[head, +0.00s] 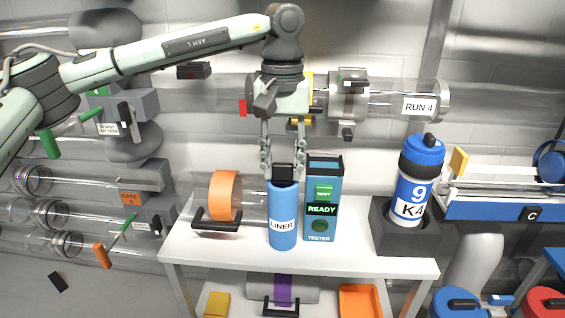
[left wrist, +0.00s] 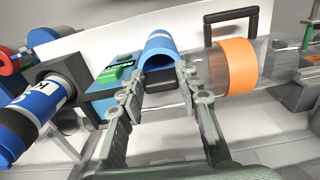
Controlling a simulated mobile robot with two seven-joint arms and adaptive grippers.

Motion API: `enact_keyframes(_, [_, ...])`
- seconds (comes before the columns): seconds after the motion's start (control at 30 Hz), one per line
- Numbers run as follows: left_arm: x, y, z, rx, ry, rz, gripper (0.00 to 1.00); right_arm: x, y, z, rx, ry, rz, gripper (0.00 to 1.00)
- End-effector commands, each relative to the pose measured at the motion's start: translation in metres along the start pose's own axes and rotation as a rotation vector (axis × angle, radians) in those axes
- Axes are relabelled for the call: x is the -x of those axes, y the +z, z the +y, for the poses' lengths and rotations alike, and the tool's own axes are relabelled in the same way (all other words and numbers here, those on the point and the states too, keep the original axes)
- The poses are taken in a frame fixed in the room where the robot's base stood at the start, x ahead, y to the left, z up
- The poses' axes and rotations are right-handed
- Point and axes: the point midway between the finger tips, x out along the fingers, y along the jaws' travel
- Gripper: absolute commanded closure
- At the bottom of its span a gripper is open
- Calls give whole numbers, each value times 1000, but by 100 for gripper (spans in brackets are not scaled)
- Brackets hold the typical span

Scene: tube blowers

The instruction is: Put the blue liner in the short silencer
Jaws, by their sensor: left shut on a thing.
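The blue liner (head: 283,228) is an upright cylinder labelled LINER, with a black grip on top. My left gripper (head: 282,176) comes down from above and is shut on that black grip. The left wrist view shows the blue liner (left wrist: 165,44) beyond the fingers (left wrist: 155,88). I cannot tell whether its base touches the white table. Left of it lies a clear tube with an orange band (head: 224,195) and a black handle. A purple-banded tube (head: 283,289) with a handle lies on the shelf below. I cannot tell which is the short silencer. My right gripper is not in view.
The white table (head: 330,262) has a clear front strip. A tester reading READY (head: 321,222) stands just right of the liner. A blue-and-white K4 canister (head: 411,190) sits in a dark holder further right. An orange tray (head: 360,300) is on the lower shelf.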

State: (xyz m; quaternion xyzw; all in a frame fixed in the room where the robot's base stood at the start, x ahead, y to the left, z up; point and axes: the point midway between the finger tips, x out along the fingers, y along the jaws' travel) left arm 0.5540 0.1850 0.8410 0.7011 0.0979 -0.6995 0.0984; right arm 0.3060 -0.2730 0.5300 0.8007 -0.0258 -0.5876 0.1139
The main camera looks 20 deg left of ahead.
Motion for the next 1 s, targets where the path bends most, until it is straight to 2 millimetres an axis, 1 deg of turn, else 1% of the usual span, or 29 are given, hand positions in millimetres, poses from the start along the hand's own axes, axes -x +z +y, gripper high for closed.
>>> enact_keyframes(0.17, [-1, 0, 0, 0, 0, 0, 100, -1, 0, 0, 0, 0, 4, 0])
enact_keyframes(0.27, [-2, 0, 0, 0, 0, 0, 100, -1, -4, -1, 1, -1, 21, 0])
enact_keyframes(0.3, [-2, 0, 0, 0, 0, 0, 63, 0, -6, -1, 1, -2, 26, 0])
enact_keyframes(0.33, [-2, 0, 0, 0, 0, 0, 59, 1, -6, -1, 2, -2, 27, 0])
enact_keyframes(0.37, [-2, 0, 0, 0, 0, -1, 58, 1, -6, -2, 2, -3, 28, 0])
enact_keyframes(0.63, [-1, 0, 0, 0, 0, -1, 58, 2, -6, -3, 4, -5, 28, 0])
enact_keyframes(0.73, [2, 0, 0, 0, 0, 0, 58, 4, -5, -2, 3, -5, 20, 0])
enact_keyframes(0.77, [5, 0, 0, 0, 1, 1, 58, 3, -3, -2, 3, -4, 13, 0])
enact_keyframes(0.87, [21, -1, 1, 1, 2, 2, 58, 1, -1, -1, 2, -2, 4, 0])
enact_keyframes(1.0, [52, -1, 1, 0, 2, 3, 58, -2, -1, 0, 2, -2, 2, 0])
